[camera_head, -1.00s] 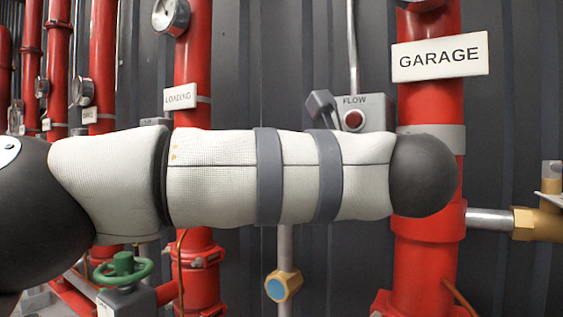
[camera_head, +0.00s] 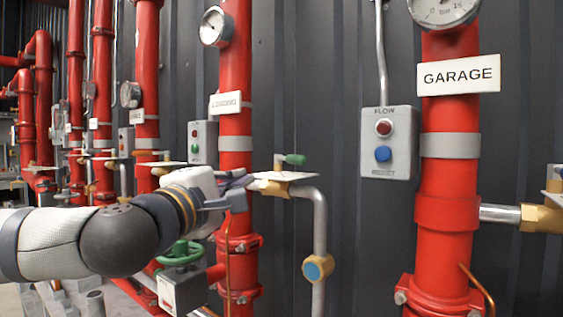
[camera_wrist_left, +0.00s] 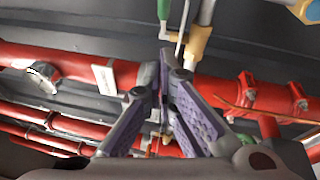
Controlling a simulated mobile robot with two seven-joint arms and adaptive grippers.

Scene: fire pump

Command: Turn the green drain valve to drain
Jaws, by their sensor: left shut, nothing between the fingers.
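A green lever handle (camera_head: 292,159) sits on a brass valve at the top of a grey drain pipe (camera_head: 320,225), beside the red riser with the loading sign. A pale plate (camera_head: 286,176) hangs at this valve. My left gripper (camera_head: 248,180) is shut and empty, just left of the valve and in front of the red riser. Whether it touches the plate or valve, I cannot tell. In the left wrist view, the fingers (camera_wrist_left: 168,62) point toward the brass valve body (camera_wrist_left: 198,42), and a bit of green (camera_wrist_left: 164,9) shows above them. My right gripper is out of view.
A grey flow box (camera_head: 388,143) with red and blue buttons is on the wall at right. The thick garage riser (camera_head: 448,200) stands further right. More red pipes fill the left.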

